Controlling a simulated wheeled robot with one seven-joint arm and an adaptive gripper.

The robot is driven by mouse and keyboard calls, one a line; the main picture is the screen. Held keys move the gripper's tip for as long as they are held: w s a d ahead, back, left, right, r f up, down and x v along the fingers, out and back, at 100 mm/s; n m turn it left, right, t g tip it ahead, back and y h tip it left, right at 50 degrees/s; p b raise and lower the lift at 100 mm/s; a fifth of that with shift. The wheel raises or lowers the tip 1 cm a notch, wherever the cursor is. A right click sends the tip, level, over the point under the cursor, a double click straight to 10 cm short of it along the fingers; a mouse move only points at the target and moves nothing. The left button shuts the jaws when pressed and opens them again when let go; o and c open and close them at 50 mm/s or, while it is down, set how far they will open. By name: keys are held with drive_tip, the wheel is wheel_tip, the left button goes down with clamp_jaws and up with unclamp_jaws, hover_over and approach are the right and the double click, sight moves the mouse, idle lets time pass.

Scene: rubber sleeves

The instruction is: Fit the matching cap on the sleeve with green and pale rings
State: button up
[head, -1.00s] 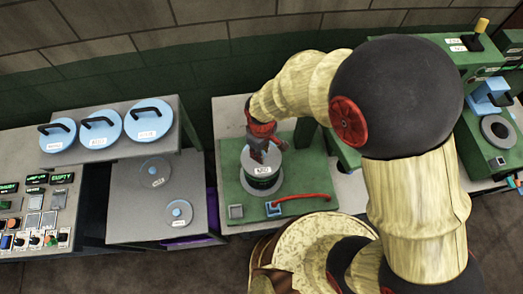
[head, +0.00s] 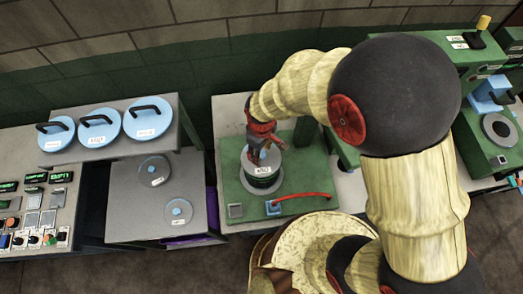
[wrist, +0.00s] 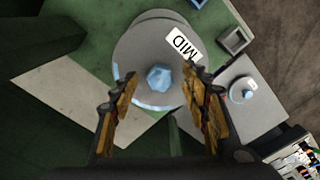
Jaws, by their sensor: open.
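The sleeve (head: 262,184) with dark green and pale rings stands upright on a green base plate (head: 232,186). A round grey cap (head: 250,160) with a pale blue knob lies on top of it. The cap also shows in the wrist view (wrist: 140,50), with a label reading MID and the faceted knob (wrist: 160,78). My gripper (head: 263,158) is directly above the cap. In the wrist view my gripper (wrist: 161,76) is open, one finger on each side of the knob, with gaps to both. Whether the cap sits fully flush cannot be told.
Two other grey caps with blue knobs, one larger (head: 153,180) and one smaller (head: 178,222), lie on a grey stand at left. Three blue lids (head: 97,133) with black handles are on a higher shelf. A red lever (head: 305,196) and a small grey tray (head: 235,211) are near the sleeve.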

sight(262, 154)
wheel_tip(262, 154, up, 12)
idle(0.7)
